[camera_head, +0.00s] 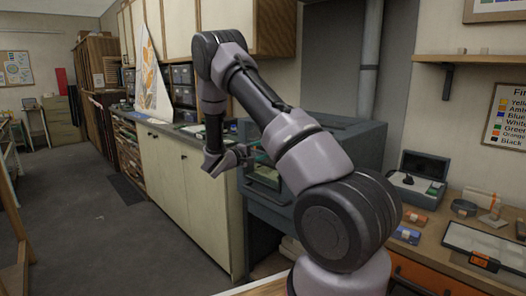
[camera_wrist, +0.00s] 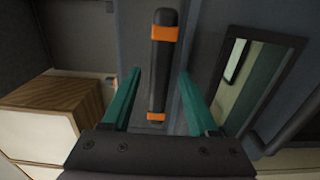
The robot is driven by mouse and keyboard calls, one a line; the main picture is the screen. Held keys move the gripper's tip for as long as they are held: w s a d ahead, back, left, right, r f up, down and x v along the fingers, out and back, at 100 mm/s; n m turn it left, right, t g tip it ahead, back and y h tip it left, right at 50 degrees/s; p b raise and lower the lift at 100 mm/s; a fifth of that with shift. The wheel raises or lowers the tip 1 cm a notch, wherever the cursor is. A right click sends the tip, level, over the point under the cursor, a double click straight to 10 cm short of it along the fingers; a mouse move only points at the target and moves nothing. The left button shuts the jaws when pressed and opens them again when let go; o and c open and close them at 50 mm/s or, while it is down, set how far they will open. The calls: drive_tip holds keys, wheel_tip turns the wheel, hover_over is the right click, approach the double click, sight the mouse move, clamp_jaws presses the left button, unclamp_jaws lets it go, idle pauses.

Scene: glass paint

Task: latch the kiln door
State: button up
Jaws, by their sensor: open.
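The kiln (camera_head: 350,140) is a blue-grey box behind my arm, with the grey flue pipe above it. Its front is partly hidden by my arm. In the wrist view, a dark upright handle (camera_wrist: 160,75) with orange bands at both ends lies between my teal fingers. The kiln's framed window (camera_wrist: 251,85) is to the right of it. My gripper (camera_wrist: 159,74) is open, one finger on each side of the handle, with gaps showing on both sides. My gripper is at the kiln's front in the head view. I cannot tell how far the door stands from its frame.
A long white cabinet (camera_head: 185,175) runs left of the kiln, with glass art (camera_head: 150,85) on top. The grey floor (camera_head: 100,225) at left is clear.

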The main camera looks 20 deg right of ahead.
clamp_jaws()
idle(1.4)
